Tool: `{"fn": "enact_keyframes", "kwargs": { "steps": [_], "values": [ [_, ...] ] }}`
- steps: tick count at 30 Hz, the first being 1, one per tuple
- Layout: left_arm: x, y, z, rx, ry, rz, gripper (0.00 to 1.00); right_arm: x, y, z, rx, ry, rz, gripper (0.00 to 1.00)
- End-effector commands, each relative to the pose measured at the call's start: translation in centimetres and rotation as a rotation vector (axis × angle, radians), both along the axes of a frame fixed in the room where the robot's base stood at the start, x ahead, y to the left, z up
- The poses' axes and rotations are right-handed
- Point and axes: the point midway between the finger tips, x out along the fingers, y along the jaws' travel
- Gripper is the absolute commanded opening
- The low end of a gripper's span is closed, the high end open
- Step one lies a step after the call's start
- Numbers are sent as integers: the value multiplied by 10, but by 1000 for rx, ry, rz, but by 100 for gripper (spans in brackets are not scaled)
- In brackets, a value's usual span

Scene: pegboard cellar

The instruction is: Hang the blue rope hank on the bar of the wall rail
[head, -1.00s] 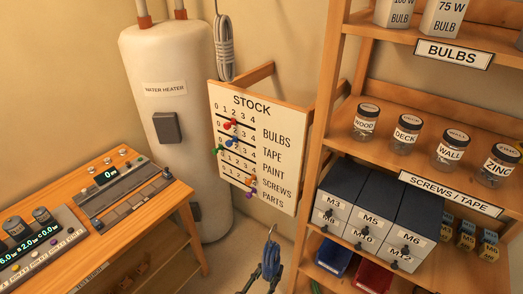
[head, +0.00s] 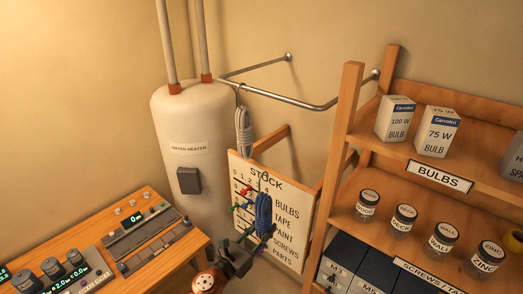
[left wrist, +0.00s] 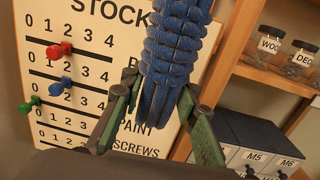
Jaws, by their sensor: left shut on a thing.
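The wall rail (head: 290,99) is a metal bar on the wall above the board, apart from the blue hank and higher up. A grey rope hank (head: 243,130) hangs on its bar near the left end. My right gripper is not in view.
The stock board (head: 300,190) with coloured pegs is behind the blue hank. A white water heater (head: 185,130) stands left of the rail. A wooden shelf (head: 350,110) with bulb boxes and jars is close on the right. The bar's middle and right stretch is bare.

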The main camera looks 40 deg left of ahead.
Motion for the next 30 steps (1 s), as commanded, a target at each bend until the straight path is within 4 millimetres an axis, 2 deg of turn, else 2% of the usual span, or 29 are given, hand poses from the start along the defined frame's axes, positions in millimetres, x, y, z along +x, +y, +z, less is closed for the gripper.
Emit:
{"fn": "enact_keyframes", "kwargs": {
  "steps": [1, 3, 9, 12, 15, 18, 23, 30],
  "values": [
    [5, 5, 43, 8, -7, -7, 0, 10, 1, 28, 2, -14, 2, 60],
    [11, 12, 79, 9, -8, -13, 0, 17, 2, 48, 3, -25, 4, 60],
    [25, 25, 169, 10, -7, -30, 0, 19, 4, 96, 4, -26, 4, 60],
    [30, 27, 200, 9, -6, -37, 0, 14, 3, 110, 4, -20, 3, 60],
    [32, 28, 219, 8, -5, -42, 0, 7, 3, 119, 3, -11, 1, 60],
    [34, 28, 228, 8, -5, -44, 0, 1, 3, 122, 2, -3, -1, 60],
    [39, 29, 229, 6, -3, -45, 0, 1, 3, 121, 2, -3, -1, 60],
    [55, 27, 229, 7, -5, -45, 0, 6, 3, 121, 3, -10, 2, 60]
  ]
}}
